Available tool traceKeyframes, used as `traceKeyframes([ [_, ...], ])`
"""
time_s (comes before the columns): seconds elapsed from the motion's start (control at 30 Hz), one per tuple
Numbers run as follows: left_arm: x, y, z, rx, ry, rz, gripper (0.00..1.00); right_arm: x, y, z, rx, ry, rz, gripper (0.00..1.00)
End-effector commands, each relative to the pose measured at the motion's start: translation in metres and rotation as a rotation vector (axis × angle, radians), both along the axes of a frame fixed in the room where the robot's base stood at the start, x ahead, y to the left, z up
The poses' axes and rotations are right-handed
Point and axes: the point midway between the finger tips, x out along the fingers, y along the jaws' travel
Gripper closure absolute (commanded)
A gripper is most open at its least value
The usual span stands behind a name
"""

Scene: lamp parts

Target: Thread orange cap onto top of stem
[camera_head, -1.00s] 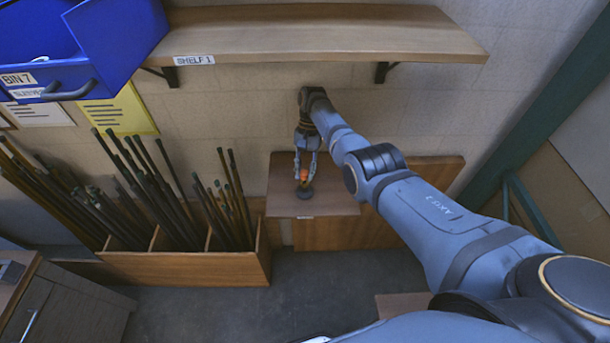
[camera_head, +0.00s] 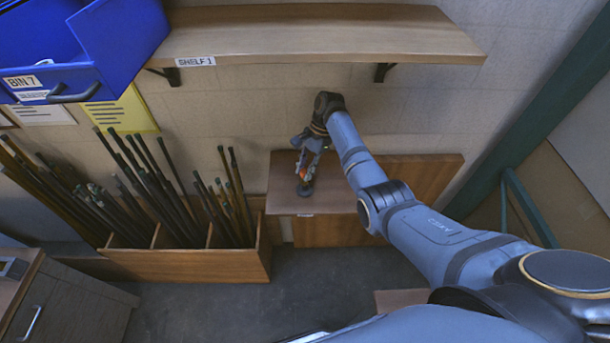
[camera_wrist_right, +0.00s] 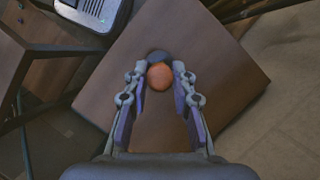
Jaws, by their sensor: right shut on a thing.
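The orange cap (camera_head: 303,171) is small and round, above the small wooden table under the shelf. It also shows in the wrist view (camera_wrist_right: 160,77). My right gripper (camera_head: 305,168) is shut on the cap, with a finger on each side of it in the wrist view. A dark round base (camera_head: 305,189) stands on the tabletop just below the cap; its dark edge shows beyond the cap in the wrist view (camera_wrist_right: 157,57). The stem is too small or too hidden to make out, so I cannot tell whether the cap touches it. My left gripper is not in view.
The small wooden table (camera_head: 340,199) has bare top around the base. A shelf (camera_head: 330,38) hangs above it. A wooden rack (camera_head: 190,265) with several dark rods stands to the left. A blue bin (camera_head: 120,40) is at upper left. A green post (camera_head: 530,110) rises at right.

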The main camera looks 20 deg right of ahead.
Motion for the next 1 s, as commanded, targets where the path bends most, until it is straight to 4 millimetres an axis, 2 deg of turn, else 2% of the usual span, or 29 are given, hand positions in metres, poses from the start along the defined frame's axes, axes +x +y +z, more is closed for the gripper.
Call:
traceKeyframes([
  [0.23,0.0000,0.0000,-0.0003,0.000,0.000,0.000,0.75,-0.0016,0.0010,-0.0022,0.002,0.003,-0.044,1.00],
  [0.53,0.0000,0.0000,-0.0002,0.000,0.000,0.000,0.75,-0.0038,0.0015,-0.0027,0.003,0.003,-0.544,1.00],
  [0.63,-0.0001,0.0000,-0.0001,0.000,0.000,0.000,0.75,-0.0035,0.0012,-0.0022,0.003,0.006,-0.596,1.00],
  [0.87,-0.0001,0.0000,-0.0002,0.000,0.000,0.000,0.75,-0.0033,0.0012,-0.0022,0.002,0.006,-0.599,1.00],
  [0.93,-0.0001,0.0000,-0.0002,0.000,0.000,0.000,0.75,-0.0041,0.0016,-0.0030,0.002,0.006,-0.644,1.00],
  [1.0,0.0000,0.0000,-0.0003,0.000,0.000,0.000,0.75,-0.0052,0.0020,-0.0038,0.002,0.005,-0.759,1.00],
])
